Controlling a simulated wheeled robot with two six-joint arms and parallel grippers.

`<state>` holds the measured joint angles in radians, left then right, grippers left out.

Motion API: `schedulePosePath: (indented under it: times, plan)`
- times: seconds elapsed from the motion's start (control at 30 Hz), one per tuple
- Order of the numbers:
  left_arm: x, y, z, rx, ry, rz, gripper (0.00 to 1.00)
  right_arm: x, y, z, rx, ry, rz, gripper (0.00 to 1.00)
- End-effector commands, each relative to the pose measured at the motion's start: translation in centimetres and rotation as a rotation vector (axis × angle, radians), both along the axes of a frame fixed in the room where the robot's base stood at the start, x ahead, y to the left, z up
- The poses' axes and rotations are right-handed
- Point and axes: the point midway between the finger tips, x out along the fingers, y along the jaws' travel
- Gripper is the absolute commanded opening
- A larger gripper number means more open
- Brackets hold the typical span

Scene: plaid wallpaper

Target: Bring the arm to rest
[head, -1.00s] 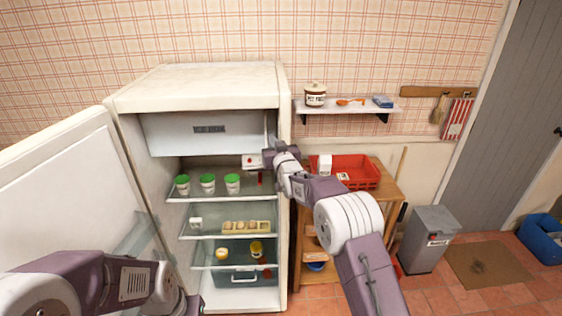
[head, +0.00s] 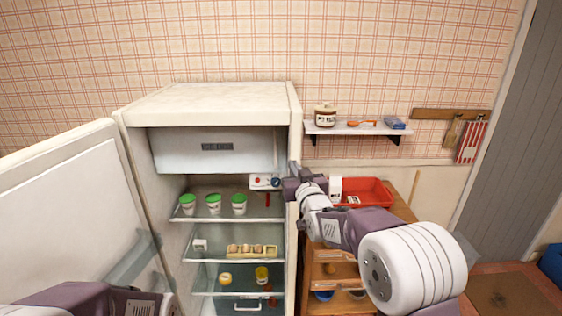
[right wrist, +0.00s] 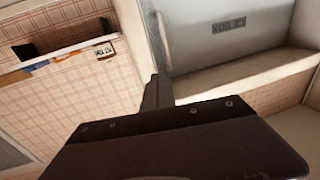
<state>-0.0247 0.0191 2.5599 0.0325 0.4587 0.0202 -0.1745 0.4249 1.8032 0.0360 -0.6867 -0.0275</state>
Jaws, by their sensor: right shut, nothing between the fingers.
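My right gripper (head: 293,172) is in front of the right edge of the open fridge (head: 215,104) in the head view. Its fingers are shut and empty. In the right wrist view, the closed fingers (right wrist: 156,92) point toward the fridge, with the freezer flap (right wrist: 225,35) beyond. My right arm (head: 350,228) reaches in from the lower right. My left arm (head: 90,298) shows only in the lower left corner; its gripper is out of view.
The fridge door (head: 70,220) stands open at left. Inside are green-lidded tubs (head: 213,203) and an egg tray (head: 252,250). A red crate (head: 372,188) on a wooden stand is close beside my right arm. A wall shelf (head: 355,129) hangs above.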

Motion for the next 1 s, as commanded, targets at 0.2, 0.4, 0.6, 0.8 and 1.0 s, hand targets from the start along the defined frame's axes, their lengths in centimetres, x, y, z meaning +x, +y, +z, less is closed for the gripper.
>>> schedulePosePath:
  times: [0.2, 0.4, 0.6, 0.8, 1.0]
  plan:
    - [0.0, 0.0, 0.0, 0.000, 0.000, 0.000, 0.36, -8.6, -6.9, -7.7, -0.032, 0.371, -0.098, 0.00]
    - [0.0, 0.0, 0.0, 0.000, 0.000, 0.000, 0.36, -21.6, -9.0, -20.1, -0.054, 0.907, -0.129, 0.00]
    - [0.0, 0.0, 0.0, 0.000, 0.000, 0.000, 0.36, -33.6, -9.2, -26.7, -0.076, 1.334, -0.127, 0.00]
    - [0.0, 0.0, 0.0, 0.000, 0.000, 0.000, 0.36, -37.8, -9.2, -27.7, -0.083, 1.498, -0.125, 0.00]
    - [0.0, 0.0, 0.0, 0.000, 0.000, 0.000, 0.36, -37.7, -9.2, -27.7, -0.082, 1.499, -0.126, 0.00]
